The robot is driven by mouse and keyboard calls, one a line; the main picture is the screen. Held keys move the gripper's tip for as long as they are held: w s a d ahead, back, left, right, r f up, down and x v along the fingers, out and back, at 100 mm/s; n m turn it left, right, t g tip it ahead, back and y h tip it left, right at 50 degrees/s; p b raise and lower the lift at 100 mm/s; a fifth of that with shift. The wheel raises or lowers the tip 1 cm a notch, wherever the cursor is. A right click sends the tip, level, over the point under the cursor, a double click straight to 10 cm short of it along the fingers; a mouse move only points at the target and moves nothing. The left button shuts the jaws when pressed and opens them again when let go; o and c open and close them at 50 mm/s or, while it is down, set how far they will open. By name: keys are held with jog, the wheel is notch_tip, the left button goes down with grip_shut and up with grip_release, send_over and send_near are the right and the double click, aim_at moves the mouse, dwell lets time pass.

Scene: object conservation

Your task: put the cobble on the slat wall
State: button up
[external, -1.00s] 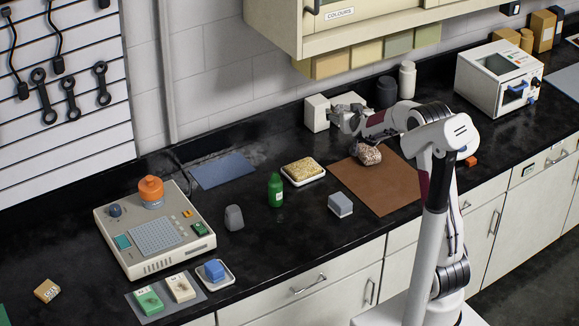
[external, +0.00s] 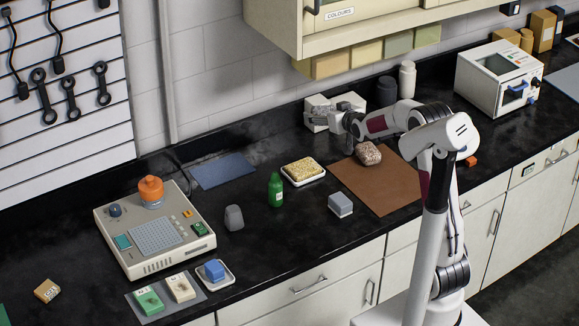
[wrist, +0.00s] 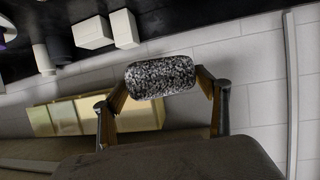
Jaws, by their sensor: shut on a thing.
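A dark grey, white-speckled cobble (wrist: 160,77) is held crosswise in the wrist view. My gripper (wrist: 162,84) is shut on it, one finger at each end. In the external view my gripper (external: 322,117) is raised in front of the pale boxes at the back of the bench. The cobble is hard to make out there. The slat wall (external: 65,140) is the white slatted panel at the far left, with several dark tools hanging on it. My gripper is well to the right of it.
A brownish speckled stone (external: 368,154) rests on a brown mat (external: 385,190). A yellow sponge (external: 302,167), green bottle (external: 275,190), grey block (external: 340,204) and instrument box (external: 155,235) stand on the bench. The cabinet (external: 350,35) overhangs the back. A blue mat (external: 223,171) is bare.

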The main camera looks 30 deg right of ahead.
jog(key=shift+w+a+r+n+y, duration=0.15)
jog(key=shift+a+n+y, duration=0.5)
jog(key=shift+a, duration=0.6)
jog(key=s+a+f+n+g+y, duration=0.25)
jog(key=a+n+y, duration=0.2)
jog(key=a, duration=0.35)
jog(key=s+a+f+n+g+y, duration=0.1)
jog(key=s+a+f+n+y, duration=0.15)
jog(key=a+n+y, duration=0.4)
jog(key=s+a+f+n+g+y, duration=0.2)
jog(key=s+a+f+g, duration=0.2)
jog(key=s+a, duration=0.5)
jog(key=s+f, duration=0.2)
jog(key=s, duration=0.1)
jog(key=shift+s+f, duration=0.15)
jog(key=shift+f, duration=0.05)
jog(key=shift+n+g, duration=0.25)
jog(key=shift+f, duration=0.1)
jog(key=shift+f, duration=3)
jog(key=shift+f, duration=0.15)
